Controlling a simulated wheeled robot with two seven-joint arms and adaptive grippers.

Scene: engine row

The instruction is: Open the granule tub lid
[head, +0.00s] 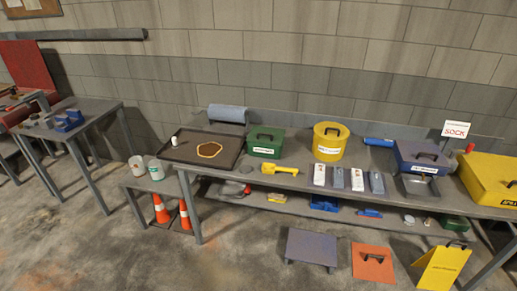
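A round yellow tub (329,147), most likely the granule tub, stands upright on the long grey bench near the wall. It has a white label on its front, too small to read. Its yellow lid (321,131) sits on top with a dark handle and looks closed. Neither of my grippers shows in the head view.
On the bench, a green box (266,141) and a dark tray (185,152) stand left of the tub. A yellow tool (281,169) and several small packs lie in front. A blue box (419,156) and yellow case (492,178) stand right. Orange cones (161,209) stand below left.

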